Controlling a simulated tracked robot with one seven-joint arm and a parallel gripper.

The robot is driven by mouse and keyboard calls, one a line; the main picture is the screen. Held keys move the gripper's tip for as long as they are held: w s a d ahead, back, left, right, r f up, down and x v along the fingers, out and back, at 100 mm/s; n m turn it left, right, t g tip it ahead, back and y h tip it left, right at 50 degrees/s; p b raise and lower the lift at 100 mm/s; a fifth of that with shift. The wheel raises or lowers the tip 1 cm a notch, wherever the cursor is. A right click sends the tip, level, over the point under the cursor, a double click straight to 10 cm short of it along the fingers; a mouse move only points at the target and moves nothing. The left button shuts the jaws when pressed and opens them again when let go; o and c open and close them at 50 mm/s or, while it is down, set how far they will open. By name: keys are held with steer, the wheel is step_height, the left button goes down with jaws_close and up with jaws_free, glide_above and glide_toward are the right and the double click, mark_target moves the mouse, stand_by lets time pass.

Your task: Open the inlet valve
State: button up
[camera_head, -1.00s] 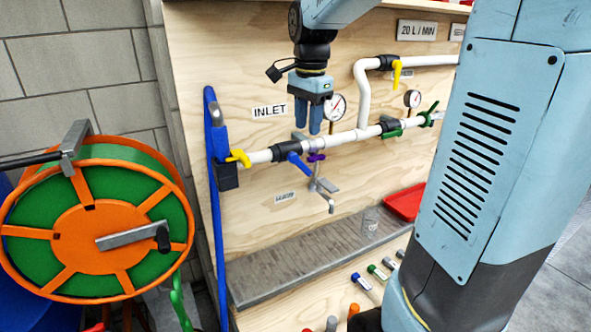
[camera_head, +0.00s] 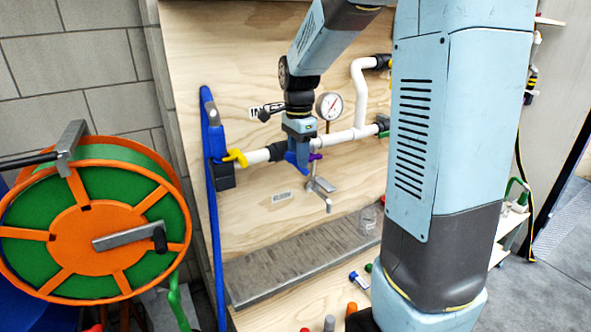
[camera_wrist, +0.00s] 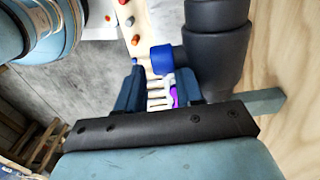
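The INLET label (camera_head: 266,110) is on the plywood board, partly hidden by my arm. Below it, a black valve body (camera_head: 276,151) sits on the white pipe. Its blue handle (camera_wrist: 162,58) shows in the wrist view, at the gap between my fingertips. My gripper (camera_head: 300,168) is down at this valve in the head view and hides most of the handle. In the wrist view my gripper (camera_wrist: 161,74) has its two blue fingers apart, one on each side of the handle. I cannot tell whether they touch it.
A purple handle (camera_head: 316,157), a metal tap (camera_head: 322,187) and a pressure gauge (camera_head: 329,106) are close on the right. A grey ledge (camera_head: 290,262) runs below. An orange-green reel (camera_head: 95,225) stands left.

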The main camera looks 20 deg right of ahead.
steer(key=shift+f, duration=2.15)
steer(key=shift+c, duration=0.5)
jaws_close()
